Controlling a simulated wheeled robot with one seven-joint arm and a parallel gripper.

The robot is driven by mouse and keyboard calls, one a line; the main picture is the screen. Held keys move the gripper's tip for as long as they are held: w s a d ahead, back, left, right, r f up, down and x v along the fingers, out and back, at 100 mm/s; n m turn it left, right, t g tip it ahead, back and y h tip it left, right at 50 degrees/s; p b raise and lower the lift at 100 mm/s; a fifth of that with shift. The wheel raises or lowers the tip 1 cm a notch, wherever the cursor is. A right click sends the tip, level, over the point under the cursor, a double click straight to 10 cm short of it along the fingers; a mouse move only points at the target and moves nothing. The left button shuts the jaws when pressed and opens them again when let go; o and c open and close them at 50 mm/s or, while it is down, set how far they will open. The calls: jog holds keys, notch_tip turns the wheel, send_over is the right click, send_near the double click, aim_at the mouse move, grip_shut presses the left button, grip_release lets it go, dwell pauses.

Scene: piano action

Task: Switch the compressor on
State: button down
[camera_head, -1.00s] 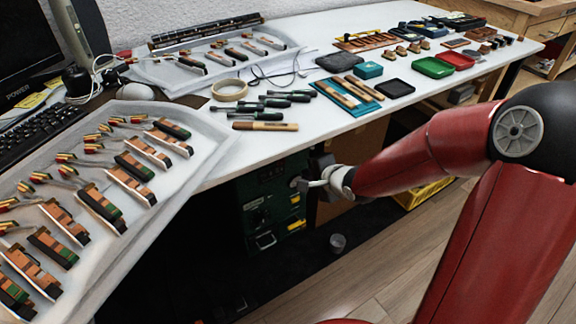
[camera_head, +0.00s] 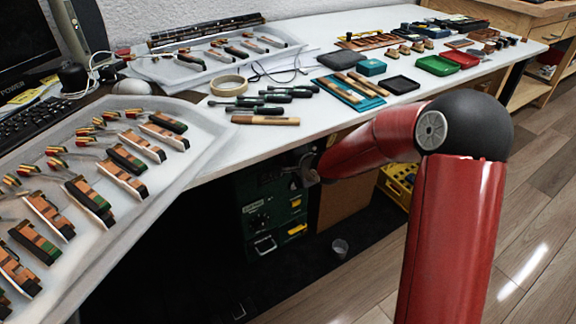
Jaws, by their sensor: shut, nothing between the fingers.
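The compressor looks to be the dark green boxed unit (camera_head: 268,232) under the white table. Its front panel shows small light and dark knobs or fittings, a yellow label and a pale handle low down. My gripper (camera_head: 293,170) is at the upper right of this panel, just below the table edge, and is shut and empty. Its fingers are small and partly dark here. I cannot tell whether they touch the panel. The part of the panel right behind the gripper is hidden, and no switch can be made out clearly.
The white table (camera_head: 330,118) overhangs the unit, with screwdrivers, trays and tools on it. A brown board (camera_head: 345,203) and a yellow crate (camera_head: 397,183) stand right of the unit. A small clear cup (camera_head: 340,248) is on the dark mat. Open floor lies at the right.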

jog(key=shift+f, duration=0.1)
jog(key=shift+w+a+t+y+b, duration=0.15)
jog(key=shift+w+t+y+b, duration=0.2)
jog(key=shift+b, duration=0.3)
jog(key=shift+s+r, duration=0.1)
jog(key=shift+r, duration=0.15)
